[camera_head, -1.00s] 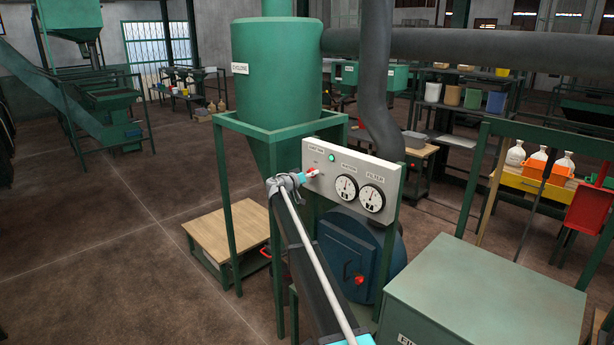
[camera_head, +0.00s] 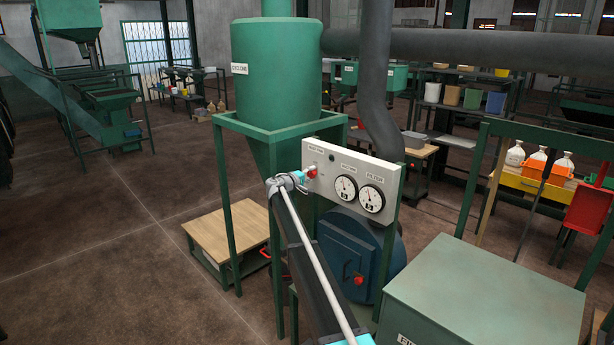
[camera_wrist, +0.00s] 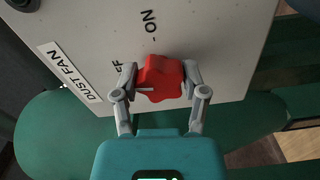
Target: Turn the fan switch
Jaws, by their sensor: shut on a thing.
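The fan switch is a red lobed knob (camera_wrist: 160,79) on a pale control panel (camera_wrist: 195,30) labelled "DUST FAN". My gripper (camera_wrist: 160,80) is shut on it, one finger at each side in the wrist view. A white mark on the knob points left, towards the partly hidden "OFF" lettering (camera_wrist: 117,68); "ON" (camera_wrist: 148,22) is printed above. In the head view the knob (camera_head: 312,172) shows at the panel's left, with my gripper (camera_head: 306,174) at it. The round lamp (camera_head: 331,157) beside it looks unlit.
Two gauges (camera_head: 358,193) sit right of the knob on the panel. The green cyclone (camera_head: 277,75) stands behind, a dark blue fan housing (camera_head: 350,255) below, and a green box (camera_head: 485,285) at front right. A wooden-topped bench (camera_head: 228,232) stands left.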

